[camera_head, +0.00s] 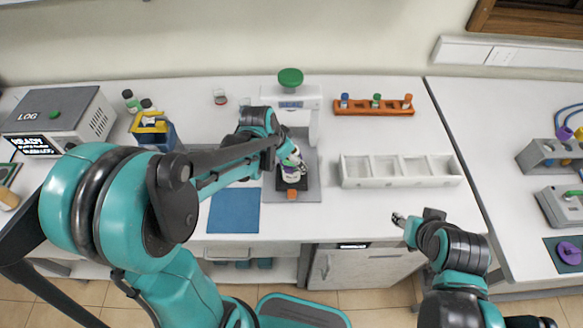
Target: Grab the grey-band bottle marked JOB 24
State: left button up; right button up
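No JOB 24 marking can be read, and I cannot make out a grey band on any bottle. A small white bottle with a purple band (291,177) stands on the dark pad of a grey press-like station. My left gripper (298,160) is at the top of this bottle, and its fingers are too small to tell whether they grip it. A green-capped dark bottle (131,101) and a pale-capped bottle (148,105) stand at the back left, the second partly hidden by a blue-and-yellow container. My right gripper (399,219) hovers near the table's front edge, away from any bottle.
A white divided tray (345,184) looks empty, right of the station (312,186). An orange rack (360,108) holds small vials behind it. A blue mat (234,210) lies front left. The LOG box (70,112) stands far left. A side table (510,230) holds equipment.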

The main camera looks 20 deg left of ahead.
pick_arm(q)
jog(key=shift+x, duration=1.2)
jog(key=shift+r, duration=0.1)
jog(key=c, duration=1.6)
jog(key=shift+c, duration=0.2)
